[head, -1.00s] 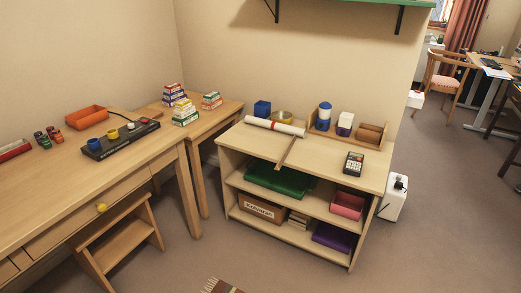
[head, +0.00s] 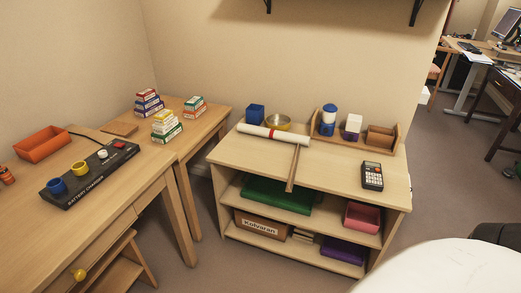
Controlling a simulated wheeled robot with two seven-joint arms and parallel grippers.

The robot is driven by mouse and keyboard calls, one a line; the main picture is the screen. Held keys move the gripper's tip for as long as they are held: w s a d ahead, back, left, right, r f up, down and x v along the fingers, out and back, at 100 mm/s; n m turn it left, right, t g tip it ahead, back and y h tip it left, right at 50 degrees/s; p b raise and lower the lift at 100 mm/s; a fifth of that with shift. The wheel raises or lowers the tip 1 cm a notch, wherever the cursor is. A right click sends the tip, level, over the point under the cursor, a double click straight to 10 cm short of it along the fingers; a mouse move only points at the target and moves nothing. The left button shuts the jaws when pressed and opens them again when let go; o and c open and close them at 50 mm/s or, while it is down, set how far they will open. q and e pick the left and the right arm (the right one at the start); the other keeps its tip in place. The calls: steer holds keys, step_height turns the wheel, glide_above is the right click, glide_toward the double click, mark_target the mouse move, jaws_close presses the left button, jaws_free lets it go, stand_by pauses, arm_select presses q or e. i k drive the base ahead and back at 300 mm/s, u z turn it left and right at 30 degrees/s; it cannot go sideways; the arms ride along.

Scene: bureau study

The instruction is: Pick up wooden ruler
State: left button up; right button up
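The wooden ruler (head: 293,169) is a narrow brown strip on the top of the low shelf unit (head: 230,153). Its near end sticks out past the front edge of the top. Its far end reaches the white rolled paper with a red band (head: 273,133); I cannot tell whether the two touch. Neither of my grippers is in the head view. A large white rounded part, which looks like my own right arm, fills the bottom right corner, with a dark part beside it.
A calculator (head: 372,176) lies right of the ruler. A blue box (head: 255,113), a bowl (head: 278,121) and a wooden organizer (head: 394,151) stand behind. The top between ruler and calculator is clear. A desk with a battery charger (head: 92,174) stands left.

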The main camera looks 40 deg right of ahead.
mark_target(289, 186)
steer(key=z, duration=0.3)
steer(key=i, duration=0.85)
steer(key=z, duration=0.95)
steer(key=i, duration=0.35)
steer(key=z, duration=0.35)
